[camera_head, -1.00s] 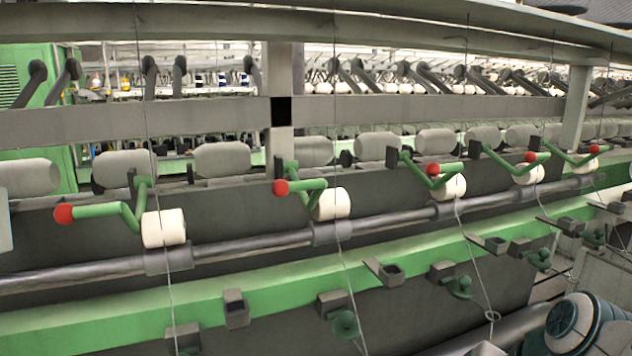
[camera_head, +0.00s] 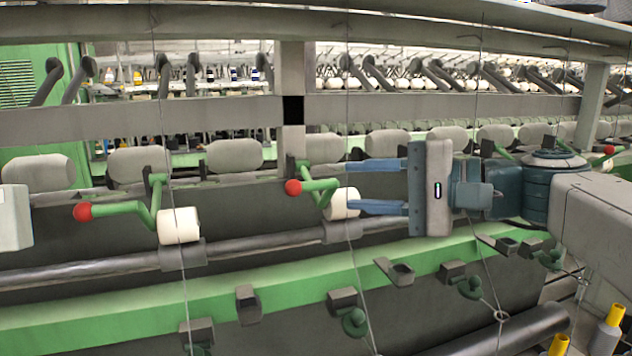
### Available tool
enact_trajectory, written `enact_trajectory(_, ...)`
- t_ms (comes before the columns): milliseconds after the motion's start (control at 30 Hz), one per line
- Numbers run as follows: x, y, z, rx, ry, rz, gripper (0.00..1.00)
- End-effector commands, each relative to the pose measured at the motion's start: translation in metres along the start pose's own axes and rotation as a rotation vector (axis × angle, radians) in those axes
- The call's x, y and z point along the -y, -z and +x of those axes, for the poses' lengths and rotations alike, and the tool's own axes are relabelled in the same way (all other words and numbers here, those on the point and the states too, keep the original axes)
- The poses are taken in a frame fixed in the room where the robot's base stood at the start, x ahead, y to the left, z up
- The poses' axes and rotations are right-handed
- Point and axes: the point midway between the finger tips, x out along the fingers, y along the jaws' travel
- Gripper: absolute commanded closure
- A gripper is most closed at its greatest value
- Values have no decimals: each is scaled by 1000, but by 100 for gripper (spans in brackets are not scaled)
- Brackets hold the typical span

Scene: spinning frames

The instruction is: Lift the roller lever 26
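Green roller levers with red ball ends stand along the spinning frame; no number 26 is legible on any. One lever's red knob (camera_head: 293,187) is at the middle, with its bent green arm (camera_head: 322,188) over a white roller (camera_head: 344,204). My gripper (camera_head: 347,186) comes in from the right, its two blue fingers apart and pointing left. Its fingertips are near this lever's right end and roller; whether they touch cannot be told. Another lever (camera_head: 115,209) with a red knob is at the left, over its white roller (camera_head: 178,225). Levers behind my gripper are mostly hidden.
A grey horizontal bar (camera_head: 110,261) runs below the rollers, above a green rail (camera_head: 110,310). Thin yarns hang down across the front. A grey post (camera_head: 292,90) stands behind the middle lever. Yellow-topped bobbins (camera_head: 613,315) are at lower right.

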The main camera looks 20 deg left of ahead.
Motion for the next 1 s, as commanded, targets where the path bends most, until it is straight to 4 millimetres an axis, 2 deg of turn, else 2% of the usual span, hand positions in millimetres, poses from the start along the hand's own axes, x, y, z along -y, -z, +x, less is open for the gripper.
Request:
enact_trajectory(33,1,-1,12,4,-2,2,65)
enact_trajectory(200,1,-1,49,3,-3,3,65)
enact_trajectory(400,0,-1,81,2,-3,1,65)
enact_trajectory(600,-1,0,95,0,-3,1,65)
enact_trajectory(867,-1,0,97,-1,-2,1,65)
enact_trajectory(900,-1,0,97,-1,-2,1,68)
enact_trajectory(1000,-1,0,97,-1,-2,1,95)
